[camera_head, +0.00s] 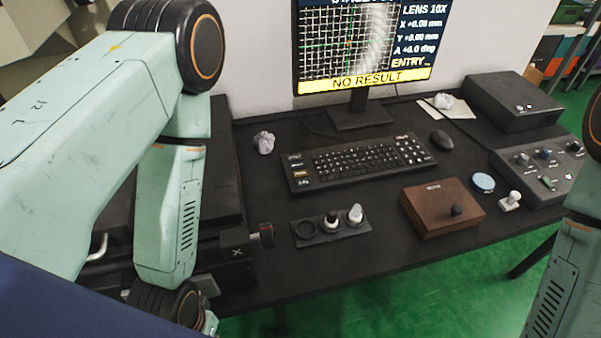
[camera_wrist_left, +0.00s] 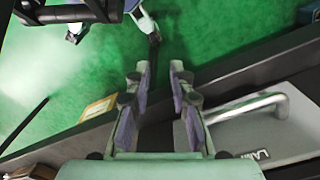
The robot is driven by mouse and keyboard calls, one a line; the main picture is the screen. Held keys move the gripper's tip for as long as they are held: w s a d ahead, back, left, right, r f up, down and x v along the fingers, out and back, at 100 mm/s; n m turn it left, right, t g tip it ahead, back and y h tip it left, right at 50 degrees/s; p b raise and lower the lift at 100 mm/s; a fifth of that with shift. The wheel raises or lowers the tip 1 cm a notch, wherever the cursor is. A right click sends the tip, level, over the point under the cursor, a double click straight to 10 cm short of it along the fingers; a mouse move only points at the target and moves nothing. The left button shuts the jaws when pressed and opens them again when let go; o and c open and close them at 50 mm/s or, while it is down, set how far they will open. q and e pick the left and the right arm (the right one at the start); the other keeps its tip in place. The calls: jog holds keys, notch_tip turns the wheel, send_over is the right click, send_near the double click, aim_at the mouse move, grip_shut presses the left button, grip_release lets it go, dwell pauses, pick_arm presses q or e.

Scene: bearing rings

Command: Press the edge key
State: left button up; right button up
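The black keyboard (camera_head: 360,160) lies on the dark desk in front of the monitor. A column of larger labelled keys (camera_head: 298,170) is at its left end, one with an orange label; the lettering is too small to tell which is the edge key. My left gripper (camera_wrist_left: 160,75) is open and empty in the left wrist view, its two fingers apart beside a metal handle. In the head view only a bit of it shows below the arm at the bottom, well away from the keyboard. My right arm shows at the right edge; its gripper is out of view.
The monitor (camera_head: 362,50) reads "NO RESULT". A mouse (camera_head: 441,139), wooden box (camera_head: 442,207), small tray (camera_head: 329,229) with pieces, and control box (camera_head: 545,170) are on the desk. A metal handle (camera_wrist_left: 250,105) on a grey lamp housing is beside my left gripper.

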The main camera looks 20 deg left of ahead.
pick_arm(q)
jog(key=c, duration=0.3)
jog(key=shift+s, duration=0.1)
grip_shut()
dwell(0.8)
